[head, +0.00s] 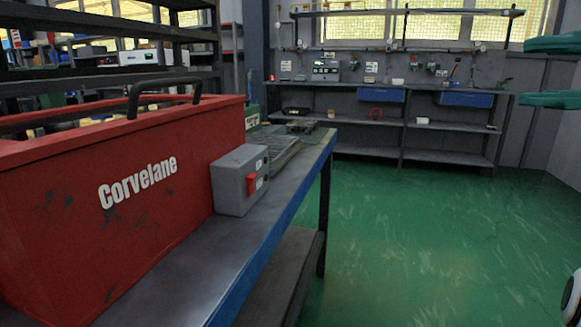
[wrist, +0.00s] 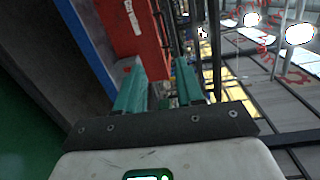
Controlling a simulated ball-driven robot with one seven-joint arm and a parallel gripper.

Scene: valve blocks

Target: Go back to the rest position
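My gripper (head: 549,72) shows at the right edge of the head view as two teal fingers, spread apart with a gap and nothing held. In the wrist view my gripper (wrist: 160,84) also has its two teal fingers apart and empty. It is off to the right of the workbench (head: 180,275) in the head view, over the green floor side. A grey switch box (head: 230,185) with a red lever on its face sits on the bench, beside a red Corvelane toolbox (head: 170,200). The toolbox also shows beyond the fingers in the wrist view (wrist: 130,28).
Dark metal parts (head: 285,145) lie on the bench behind the switch box. A back bench (head: 400,95) with blue drawers and tools stands along the far wall. Dark shelving (head: 110,35) rises behind the toolbox. The green floor (head: 430,240) at the right is clear.

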